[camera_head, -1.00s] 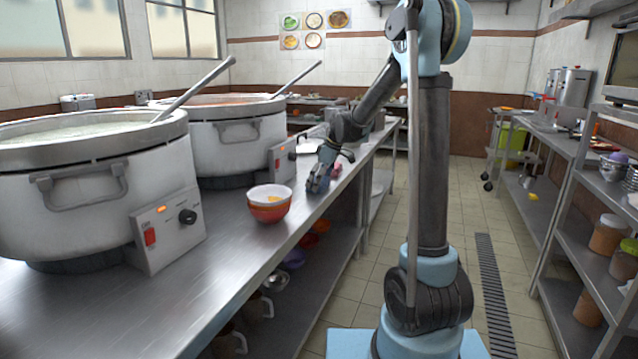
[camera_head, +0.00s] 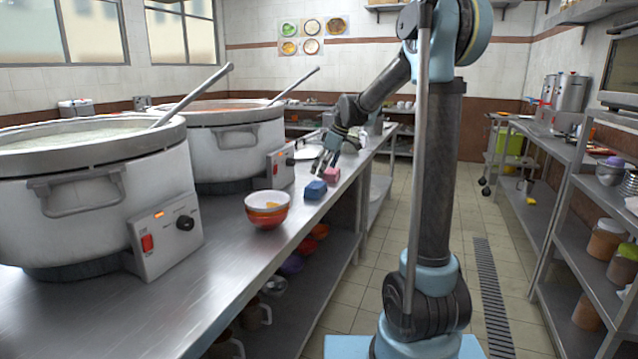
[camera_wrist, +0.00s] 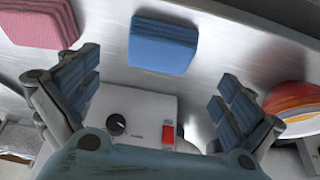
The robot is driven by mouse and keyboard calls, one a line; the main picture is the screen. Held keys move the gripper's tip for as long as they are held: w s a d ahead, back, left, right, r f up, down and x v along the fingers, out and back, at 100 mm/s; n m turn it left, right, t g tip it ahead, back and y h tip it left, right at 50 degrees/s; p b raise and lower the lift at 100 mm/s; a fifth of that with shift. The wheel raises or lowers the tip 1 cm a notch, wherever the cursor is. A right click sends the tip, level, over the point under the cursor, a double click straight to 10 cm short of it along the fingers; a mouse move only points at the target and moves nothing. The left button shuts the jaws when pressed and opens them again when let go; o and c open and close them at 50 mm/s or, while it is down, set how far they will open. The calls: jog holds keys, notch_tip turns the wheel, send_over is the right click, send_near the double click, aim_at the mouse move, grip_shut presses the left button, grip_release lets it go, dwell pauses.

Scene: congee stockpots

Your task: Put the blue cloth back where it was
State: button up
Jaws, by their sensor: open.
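The blue cloth (camera_head: 315,189), a small folded block, lies on the steel counter near its front edge, just behind the red and white bowls. It also shows in the wrist view (camera_wrist: 163,41), ahead of and between the fingers, apart from both. A pink folded cloth (camera_head: 331,174) lies just beyond it on the counter; in the wrist view the pink cloth (camera_wrist: 47,22) is at the upper left. My gripper (camera_head: 324,160) is open and empty, raised above the counter over the cloths. Its spread fingers show in the wrist view (camera_wrist: 155,100).
Stacked bowls (camera_head: 267,209) stand on the counter (camera_head: 215,262) nearer the camera. Two large stockpots (camera_head: 100,195) with ladles and control boxes line the left side. A strip of counter by the bowls is bare. A shelf rack (camera_head: 560,215) stands across the aisle.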

jog(key=s+d+r+m+h, duration=0.1)
jog(key=s+d+r+m, duration=0.2)
jog(key=s+d, duration=0.7)
jog(key=s+d+f+m+h, duration=0.1)
jog(key=s+d+f+m, duration=0.2)
jog(key=s+f, duration=0.3)
jog(key=s+d+f+m+h, duration=0.1)
jog(key=s+d+f+m, duration=0.3)
jog(key=s, duration=1)
jog(key=s+d+f+m+h, duration=0.1)
jog(key=s+d+f+m, duration=0.2)
jog(key=s+f, duration=0.4)
jog(key=s+d, duration=0.1)
jog(key=s, duration=0.2)
jog(key=shift+d+f+m+t, duration=0.25)
jog(key=shift+f+m+t, duration=0.05)
jog(key=shift+m+t, duration=0.1)
jog(key=shift+w, duration=0.1)
